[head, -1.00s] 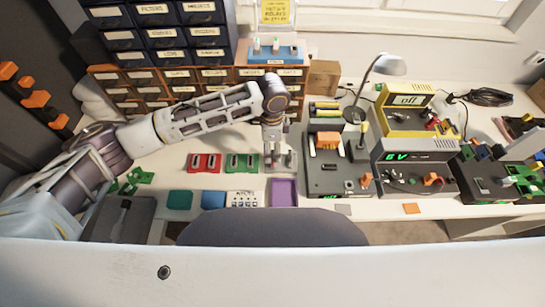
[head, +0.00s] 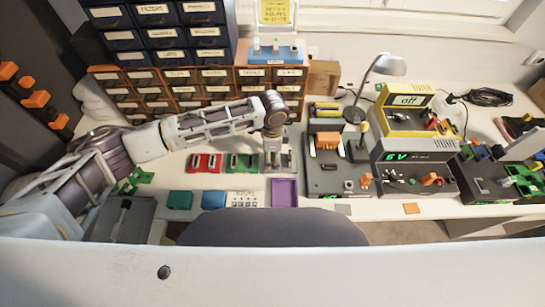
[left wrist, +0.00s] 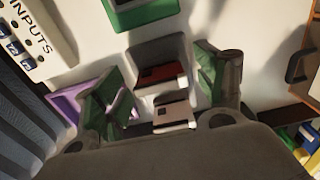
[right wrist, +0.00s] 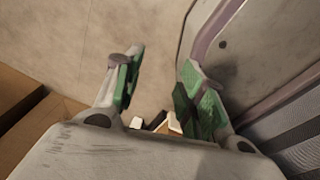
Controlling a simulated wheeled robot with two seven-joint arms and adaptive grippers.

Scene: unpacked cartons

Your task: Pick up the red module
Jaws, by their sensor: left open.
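Two red modules (head: 205,162) lie side by side on the white table, left of the green modules (head: 242,163). My left gripper (head: 278,160) points down at the grey module (head: 291,163), right of the green ones. In the left wrist view the open green-padded fingers (left wrist: 165,92) stand on both sides of a grey module (left wrist: 160,52) with a dark red part (left wrist: 163,74) and a pale block (left wrist: 174,113). I cannot tell whether they touch it. My right gripper (right wrist: 158,85) is open and out of the head view.
A purple tray (head: 284,192) lies just in front of the left gripper. An INPUTS board (head: 244,199) is left of it. A dark device (head: 335,184) stands close on the right. Drawer cabinets (head: 200,75) rise behind.

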